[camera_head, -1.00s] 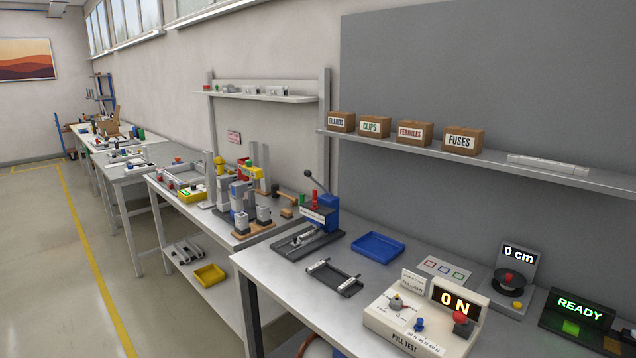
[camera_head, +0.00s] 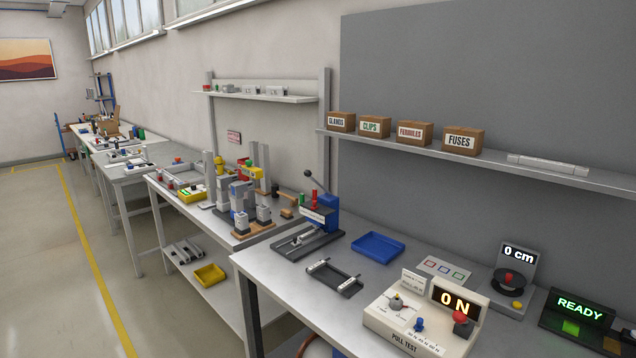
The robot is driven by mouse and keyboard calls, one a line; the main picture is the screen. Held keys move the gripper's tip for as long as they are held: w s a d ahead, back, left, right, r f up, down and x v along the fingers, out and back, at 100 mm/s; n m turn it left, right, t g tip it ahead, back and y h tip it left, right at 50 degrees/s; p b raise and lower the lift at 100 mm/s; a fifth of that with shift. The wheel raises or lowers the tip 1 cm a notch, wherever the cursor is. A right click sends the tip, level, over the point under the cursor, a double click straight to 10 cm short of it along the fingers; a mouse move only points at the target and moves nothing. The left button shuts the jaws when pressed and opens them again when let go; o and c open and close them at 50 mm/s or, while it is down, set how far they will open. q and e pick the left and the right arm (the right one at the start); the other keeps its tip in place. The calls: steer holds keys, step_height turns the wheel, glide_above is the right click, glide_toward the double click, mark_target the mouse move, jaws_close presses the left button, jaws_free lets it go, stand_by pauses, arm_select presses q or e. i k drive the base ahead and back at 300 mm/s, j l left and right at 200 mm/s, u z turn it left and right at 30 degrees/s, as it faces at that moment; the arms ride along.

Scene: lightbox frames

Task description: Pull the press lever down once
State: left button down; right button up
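A blue press (camera_head: 326,214) stands on a dark base plate (camera_head: 308,243) at the back left of the near bench. Its lever (camera_head: 318,182) is a thin dark rod that rises up and to the left from the top of the press. The lever ends in a dark round knob (camera_head: 308,173). A small light part lies on the base plate in front of the press. Neither of my grippers is in view, and nothing touches the lever.
On the near bench (camera_head: 290,272) are a blue tray (camera_head: 377,246), a black fixture (camera_head: 334,278), a pull tester (camera_head: 424,322) reading 0 N, and a length display (camera_head: 517,275). A shelf with several labelled boxes (camera_head: 463,140) hangs behind. Another crowded bench adjoins at left.

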mark_target(307, 173)
steer(key=i+j+z, duration=0.1)
steer(key=z, duration=0.85)
steer(key=j+z, duration=0.7)
steer(key=j, duration=0.15)
steer(key=j+z, duration=0.15)
steer(key=j, duration=0.3)
steer(key=k+j+z, duration=0.2)
steer(key=j, duration=0.2)
steer(key=k+j, duration=0.1)
steer(key=j, duration=1.05)
steer(key=k+j+z, duration=0.1)
steer(key=j, duration=0.45)
steer(key=k, duration=0.05)
